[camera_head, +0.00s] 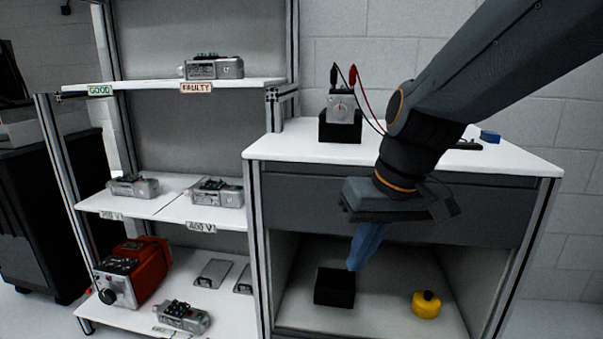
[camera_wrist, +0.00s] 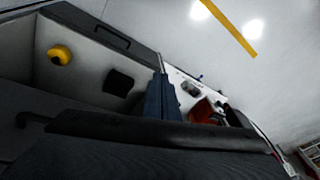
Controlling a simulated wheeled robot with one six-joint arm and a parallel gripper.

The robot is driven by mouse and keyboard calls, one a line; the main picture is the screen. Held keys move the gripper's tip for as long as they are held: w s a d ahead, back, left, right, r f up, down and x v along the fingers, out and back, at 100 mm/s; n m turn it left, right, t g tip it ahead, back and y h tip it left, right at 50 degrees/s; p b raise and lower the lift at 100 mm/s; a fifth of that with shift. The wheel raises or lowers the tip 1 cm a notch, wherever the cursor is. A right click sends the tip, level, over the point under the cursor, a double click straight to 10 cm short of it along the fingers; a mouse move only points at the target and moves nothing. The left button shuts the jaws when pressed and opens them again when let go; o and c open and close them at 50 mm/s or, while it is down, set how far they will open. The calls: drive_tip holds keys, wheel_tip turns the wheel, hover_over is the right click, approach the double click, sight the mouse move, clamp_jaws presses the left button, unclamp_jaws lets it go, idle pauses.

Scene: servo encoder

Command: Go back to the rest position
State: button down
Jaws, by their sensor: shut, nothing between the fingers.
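My gripper (camera_head: 366,250) has blue fingers that point down in front of the workbench. The fingers are together with nothing between them. In the head view they overlap the open compartment under the bench top, just above a black box (camera_head: 334,287). I cannot tell from this view how far in front of the compartment they are. In the wrist view the blue fingers (camera_wrist: 162,88) show at the middle, with the black box (camera_wrist: 118,83) to their left.
The white bench top (camera_head: 280,148) carries a meter with red and black leads (camera_head: 341,104). A yellow round object (camera_head: 426,304) sits in the compartment. On the left, a shelf rack (camera_head: 150,212) holds several servo units and a red-orange device (camera_head: 137,270). Floor lies at right.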

drive_tip(key=s+a+f+n+g+h, duration=0.1)
drive_tip(key=s+f, duration=0.2)
drive_tip(key=s, duration=0.3)
drive_tip(key=s+a+f+g+h, duration=0.1)
drive_tip(key=s+a+f, duration=0.1)
drive_tip(key=s+f, duration=0.3)
drive_tip(key=d+r+m+p, duration=0.4)
drive_tip(key=d+r+p, duration=0.8)
drive_tip(key=p, duration=1)
wheel_tip(320, 180, up, 4)
drive_tip(key=shift+s+d+r+h, duration=0.15)
drive_tip(key=shift+s+d+h, duration=0.15)
drive_tip(key=shift+s, duration=0.1)
